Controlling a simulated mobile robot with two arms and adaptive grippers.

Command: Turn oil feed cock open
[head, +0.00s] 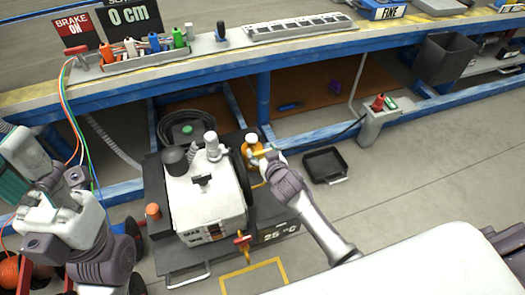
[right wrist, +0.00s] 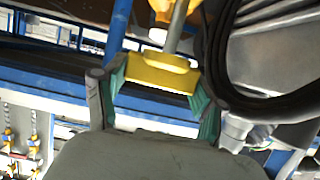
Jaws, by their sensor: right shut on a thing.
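My right gripper (head: 265,154) is beside the right side of the white-topped machine (head: 205,200), close to an orange bottle with a white cap (head: 252,146). It is shut on a yellow handle (head: 261,153). In the right wrist view the yellow handle (right wrist: 158,74) sits between the green finger pads, with a grey stem rising from it. I cannot tell from its shape alone whether it is the oil feed cock. A red and yellow valve-like part (head: 242,243) stands at the machine's front.
The blue-framed bench (head: 200,65) runs behind the machine, with coloured connectors (head: 155,43) on top. A black tray (head: 325,164) lies on the floor to the right. A grey post with a red plug (head: 378,115) stands farther right. Black hose (right wrist: 250,90) is close beside my right gripper.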

